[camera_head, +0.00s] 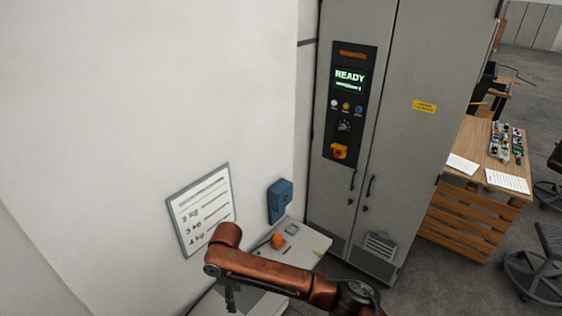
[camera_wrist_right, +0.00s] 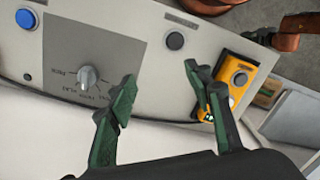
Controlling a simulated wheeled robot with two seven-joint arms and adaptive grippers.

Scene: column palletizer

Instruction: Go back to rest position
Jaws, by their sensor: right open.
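My right arm reaches in from the bottom right of the head view. Its gripper (camera_head: 231,298) points down at the bottom, partly cut off by the frame edge. In the right wrist view the right gripper (camera_wrist_right: 160,78) is open, with its green fingers apart and nothing between them. A yellow box with a grey button (camera_wrist_right: 240,80) sits behind the right finger. My left gripper is out of view.
A tall grey cabinet (camera_head: 410,130) with a READY screen (camera_head: 350,77) stands behind. A white wall with a weight sign (camera_head: 203,208) is at left. A blue box (camera_head: 280,200) is mounted above the console (camera_head: 312,243). A wooden bench (camera_head: 470,215) and stools are at right.

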